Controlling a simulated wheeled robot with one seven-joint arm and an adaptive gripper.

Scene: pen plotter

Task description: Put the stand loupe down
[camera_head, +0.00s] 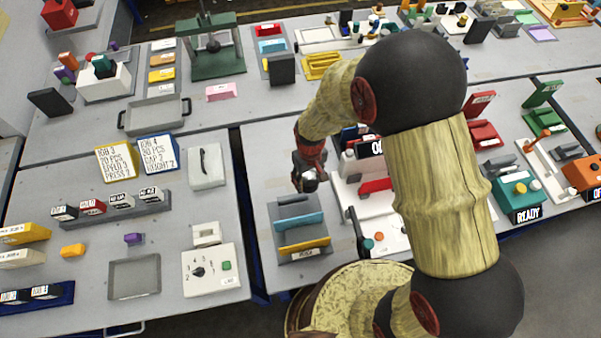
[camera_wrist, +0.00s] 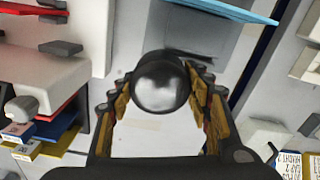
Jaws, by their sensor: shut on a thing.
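The stand loupe (camera_wrist: 160,88) is a dark round body with a shiny grey dome. In the wrist view it sits between the two fingertips of my gripper (camera_wrist: 158,76), which is shut on it. In the head view my gripper (camera_head: 307,168) hangs over the grey table, left of the white machine, with the loupe (camera_head: 309,183) showing as a small dark and pale shape at its tip. Its underside is hidden, and I cannot tell how high it is above the table.
A grey rack (camera_head: 318,252) with blue and yellow bars stands just in front of my gripper. A white machine (camera_head: 372,200) with a red part is close on the right. Bare table (camera_head: 262,172) lies to the left, near the gap between tables.

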